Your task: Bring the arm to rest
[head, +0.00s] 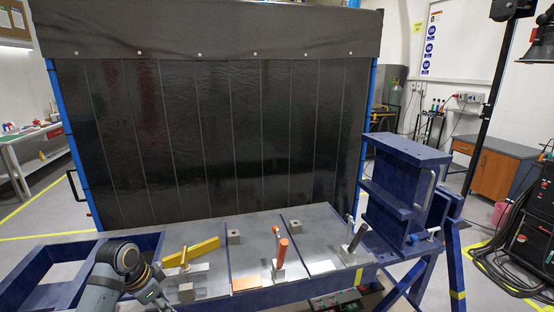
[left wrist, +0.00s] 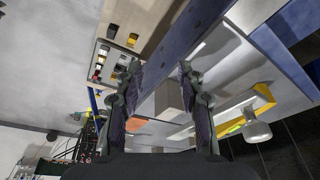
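My left arm (head: 125,260) comes in at the lower left of the head view, over the front edge of the blue-framed bench (head: 330,284). Its gripper is mostly cut off by the bottom edge there. In the left wrist view my left gripper (left wrist: 159,72) shows two dark fingers standing well apart, open. Nothing is clearly held between them. A grey block (left wrist: 172,97) and a blue beam (left wrist: 180,42) show beyond and between the fingers; I cannot tell how far away they are. My right gripper is in neither view.
On the bench are a yellow bar (head: 192,252), a clamp with an orange handle (head: 282,249), a clamp with a black handle (head: 356,238) and small grey blocks (head: 233,237). A blue steel stand (head: 400,180) is at right. A dark curtain (head: 210,140) closes the back.

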